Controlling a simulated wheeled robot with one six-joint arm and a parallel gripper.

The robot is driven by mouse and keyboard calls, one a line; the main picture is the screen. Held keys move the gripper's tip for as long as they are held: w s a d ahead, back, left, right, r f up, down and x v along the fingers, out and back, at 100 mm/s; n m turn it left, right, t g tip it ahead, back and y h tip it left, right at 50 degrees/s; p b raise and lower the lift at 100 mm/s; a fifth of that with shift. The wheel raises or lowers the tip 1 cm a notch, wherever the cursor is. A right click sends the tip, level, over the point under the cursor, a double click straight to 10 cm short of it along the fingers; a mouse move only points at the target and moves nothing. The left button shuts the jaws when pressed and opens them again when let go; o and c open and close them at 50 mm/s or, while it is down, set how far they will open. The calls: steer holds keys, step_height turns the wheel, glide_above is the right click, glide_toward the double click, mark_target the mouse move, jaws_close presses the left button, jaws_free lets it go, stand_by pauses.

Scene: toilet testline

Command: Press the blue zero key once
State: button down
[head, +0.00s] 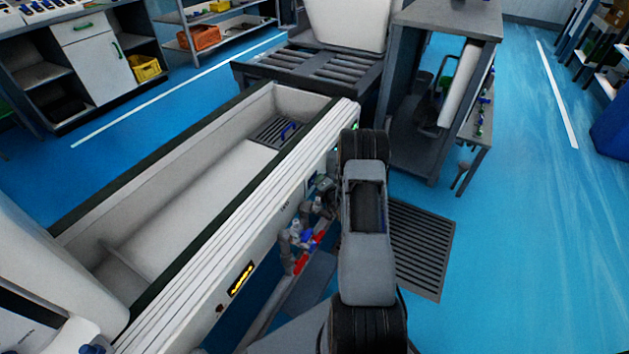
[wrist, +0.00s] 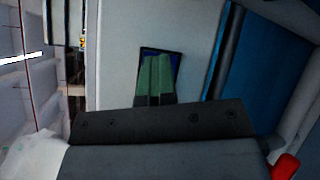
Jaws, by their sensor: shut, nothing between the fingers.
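My gripper (wrist: 159,58) shows in the wrist view as two green fingers pressed together, with nothing between them. Behind the fingertips is a small dark-framed panel with a blue area (wrist: 178,62) on a pale upright surface. The fingers cover most of this panel. I cannot make out a zero key or any separate keys, and I cannot tell whether the fingertips touch the panel. In the head view my own arm hides the gripper, and no blue key can be made out there.
A long white trough (head: 185,195) with a ribbed side stands left of my arm. A grey cabinet (head: 412,120) stands beyond. Blue floor (head: 530,230) is open at right.

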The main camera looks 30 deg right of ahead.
steer(key=shift+s+a+f, duration=0.15)
steer(key=shift+s+f, duration=0.55)
steer(key=shift+f, duration=0.05)
steer(key=shift+s, duration=0.1)
steer(key=shift+s+d+r+p, duration=0.2)
steer(key=shift+s+d, duration=0.55)
steer(key=shift+s, duration=0.25)
steer(key=shift+s+d+r+p, duration=0.1)
steer(key=shift+s+d+p, duration=0.05)
steer(key=shift+s+d, duration=0.7)
steer(key=shift+s+a, duration=0.1)
steer(key=shift+a, duration=0.05)
